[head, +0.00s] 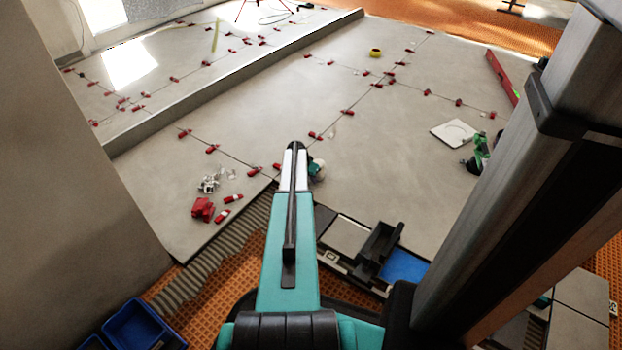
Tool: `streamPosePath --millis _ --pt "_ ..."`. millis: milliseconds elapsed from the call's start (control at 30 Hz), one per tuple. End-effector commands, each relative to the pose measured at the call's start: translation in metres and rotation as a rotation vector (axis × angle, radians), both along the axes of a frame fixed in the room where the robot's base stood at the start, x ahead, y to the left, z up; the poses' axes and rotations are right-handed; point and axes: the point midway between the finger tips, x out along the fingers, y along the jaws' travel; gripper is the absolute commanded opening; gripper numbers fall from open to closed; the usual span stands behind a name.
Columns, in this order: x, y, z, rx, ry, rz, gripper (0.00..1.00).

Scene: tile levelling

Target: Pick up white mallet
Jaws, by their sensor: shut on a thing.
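My teal and white arm reaches forward over the tiled floor, and its far end hides my gripper. A small pale and teal rounded part (316,169) shows just right of the arm's end, and I cannot tell whether it belongs to my wrist or to something else. I cannot make out the white mallet anywhere in this view. It may be hidden behind the arm.
Red levelling wedges (203,209) and clear clips (209,184) lie left of my arm. Yellow tape (375,52), a white square plate (455,132), a green tool (478,155) and a red level (502,76) lie right. A blue bin (135,325) stands front left.

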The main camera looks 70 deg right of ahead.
Motion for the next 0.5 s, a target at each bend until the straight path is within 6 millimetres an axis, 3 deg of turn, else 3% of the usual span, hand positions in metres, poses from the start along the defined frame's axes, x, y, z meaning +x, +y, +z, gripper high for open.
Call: streamPosePath --millis 333,500 --pt "0.0 0.0 0.038 -0.002 0.0 0.0 0.0" --pt "-0.014 0.023 0.037 -0.001 0.0 0.0 0.0"
